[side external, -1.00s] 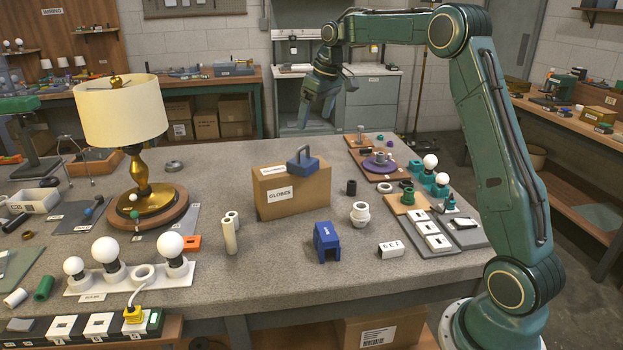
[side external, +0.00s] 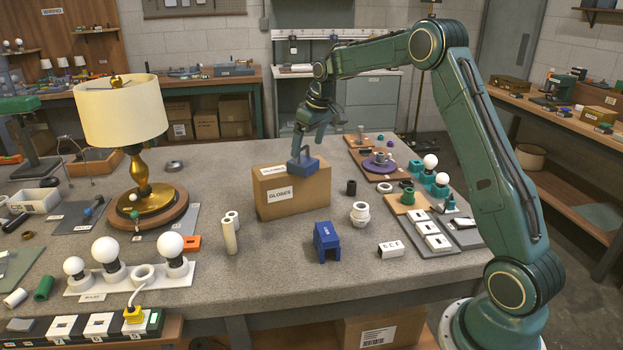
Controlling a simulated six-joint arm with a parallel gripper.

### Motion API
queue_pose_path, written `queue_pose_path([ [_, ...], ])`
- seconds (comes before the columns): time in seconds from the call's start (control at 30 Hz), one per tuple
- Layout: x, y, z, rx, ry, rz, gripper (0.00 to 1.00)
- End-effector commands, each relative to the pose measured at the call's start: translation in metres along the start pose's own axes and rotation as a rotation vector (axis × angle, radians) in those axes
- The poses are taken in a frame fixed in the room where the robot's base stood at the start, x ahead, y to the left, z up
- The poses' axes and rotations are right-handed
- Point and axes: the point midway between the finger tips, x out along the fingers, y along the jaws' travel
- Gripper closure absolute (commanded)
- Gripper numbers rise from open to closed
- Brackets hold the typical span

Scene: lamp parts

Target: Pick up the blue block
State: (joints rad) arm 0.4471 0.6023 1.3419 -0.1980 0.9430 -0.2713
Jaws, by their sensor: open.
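A small blue block (side external: 304,165) with a grey handle sits on top of the cardboard box (side external: 295,193) marked "GLOBES". My gripper (side external: 307,146) points down right over this block, around or just behind its handle. Its jaws are open, and whether they touch the handle I cannot tell.
A brass lamp with a cream shade (side external: 122,112) stands on the left of the table (side external: 270,250). Two cream tubes (side external: 230,236) and a white ringed part (side external: 360,215) stand near the box. Trays with sockets and bulbs (side external: 430,162) line the right edge.

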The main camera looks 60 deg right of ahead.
Motion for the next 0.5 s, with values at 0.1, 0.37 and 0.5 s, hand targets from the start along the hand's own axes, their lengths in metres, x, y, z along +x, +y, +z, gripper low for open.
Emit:
queue_pose_path([
  [0.1, 0.001, 0.0, 0.0, 0.0, 0.0, 0.0, 0.11],
  [0.37, 0.012, -0.001, 0.0, -0.001, -0.002, -0.001, 0.11],
  [0.5, 0.028, -0.001, -0.001, -0.001, -0.002, -0.001, 0.11],
])
